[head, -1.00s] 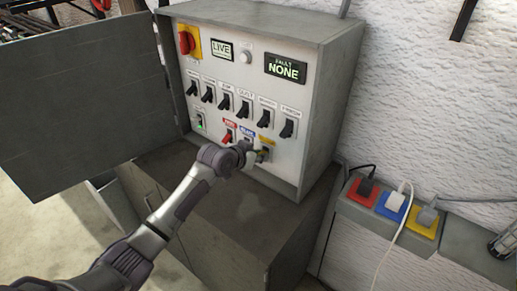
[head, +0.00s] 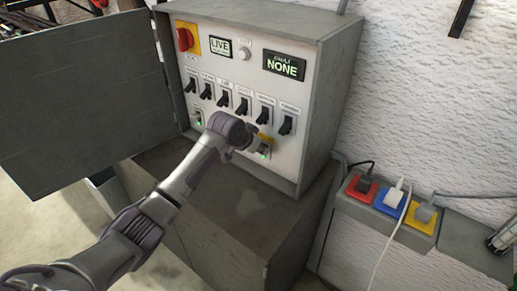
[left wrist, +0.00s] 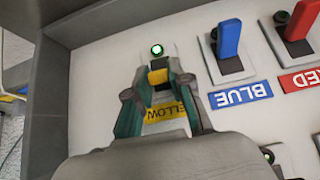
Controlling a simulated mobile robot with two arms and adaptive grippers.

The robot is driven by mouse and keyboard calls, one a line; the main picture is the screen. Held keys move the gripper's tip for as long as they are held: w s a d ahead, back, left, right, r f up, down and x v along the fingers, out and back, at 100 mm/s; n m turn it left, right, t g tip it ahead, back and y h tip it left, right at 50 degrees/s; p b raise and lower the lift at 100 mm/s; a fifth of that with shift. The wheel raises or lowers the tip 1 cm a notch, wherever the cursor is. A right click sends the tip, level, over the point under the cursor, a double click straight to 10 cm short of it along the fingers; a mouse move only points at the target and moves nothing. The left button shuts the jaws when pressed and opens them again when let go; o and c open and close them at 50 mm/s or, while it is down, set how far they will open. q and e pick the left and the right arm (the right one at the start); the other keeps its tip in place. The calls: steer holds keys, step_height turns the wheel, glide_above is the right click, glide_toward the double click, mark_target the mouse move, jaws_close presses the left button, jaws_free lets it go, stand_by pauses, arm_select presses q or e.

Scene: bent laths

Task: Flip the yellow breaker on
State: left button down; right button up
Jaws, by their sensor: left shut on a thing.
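The yellow breaker (head: 264,150) is at the lower right of the white panel, partly hidden by my left gripper (head: 251,144) in the head view. In the left wrist view, which shows the panel upside down, its short yellow lever (left wrist: 158,76) sits between my left gripper's fingers (left wrist: 157,82), which are shut on it. The YELLOW label (left wrist: 164,112) shows between the fingers. A green light (left wrist: 157,50) glows on this breaker. My right gripper is not in view.
The blue lever (left wrist: 229,38) and red lever (left wrist: 302,20) stand beside it with dark lamps. A row of black switches (head: 243,105) is above. The fault display (head: 285,66) reads NONE. The open cabinet door (head: 80,95) is left; coloured sockets (head: 391,201) are right.

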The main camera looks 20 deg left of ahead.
arm_select(q)
steer(key=c, duration=1)
jaws_free()
steer(key=shift+c, duration=0.2)
steer(key=v, duration=1.2)
steer(key=shift+f, duration=0.1)
